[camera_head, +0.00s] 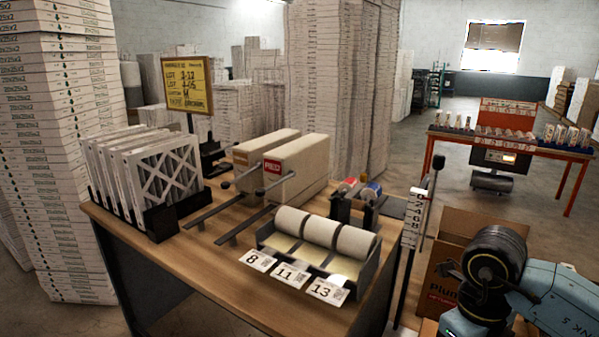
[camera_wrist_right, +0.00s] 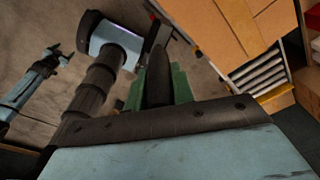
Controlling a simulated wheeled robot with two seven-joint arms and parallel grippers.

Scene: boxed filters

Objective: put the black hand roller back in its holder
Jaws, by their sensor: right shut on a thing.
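My right gripper (camera_wrist_right: 166,88) has greenish fingers and is shut on a dark, rounded handle (camera_wrist_right: 159,72), which I take for the black hand roller. The handle points away from the wrist, and its far end is hard to make out. The gripper itself is outside the head view. A pale blue part that looks like my left gripper (camera_wrist_right: 55,63) shows small at the left of the wrist view. Its finger opening is unclear. I cannot tell which thing is the roller's holder. A slim upright stand (camera_head: 414,217) with numbers and a black-topped rod is at the table's right edge.
Tall stacks rise behind.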

